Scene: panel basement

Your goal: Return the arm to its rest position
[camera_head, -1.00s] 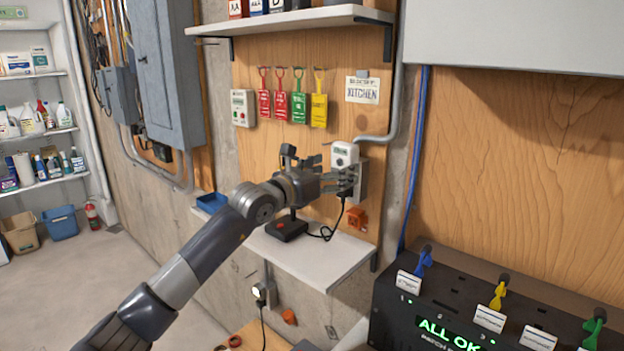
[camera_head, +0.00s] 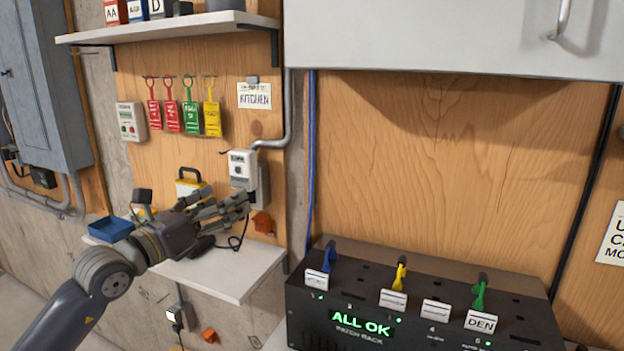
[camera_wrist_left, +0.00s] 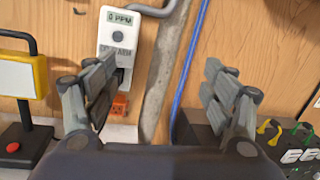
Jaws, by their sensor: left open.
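My left arm comes in from the lower left in the head view. Its gripper (camera_head: 240,204) is open, in front of the wall and just below the white plugged-in detector (camera_head: 242,166). In the left wrist view the two spread finger sets of the left gripper (camera_wrist_left: 153,88) have nothing between them. The detector (camera_wrist_left: 118,36) shows there beyond the left fingers, reading "0 PPM". The left fingers hide part of the socket area below it. My right gripper is not in view.
A small shelf (camera_head: 232,272) below holds a yellow work lamp (camera_head: 188,186) and a blue tray (camera_head: 110,229), close to my arm. A black patch rack (camera_head: 420,322) reading "ALL OK" stands at right. A grey cabinet (camera_head: 450,38) overhangs. Bare wooden wall lies between.

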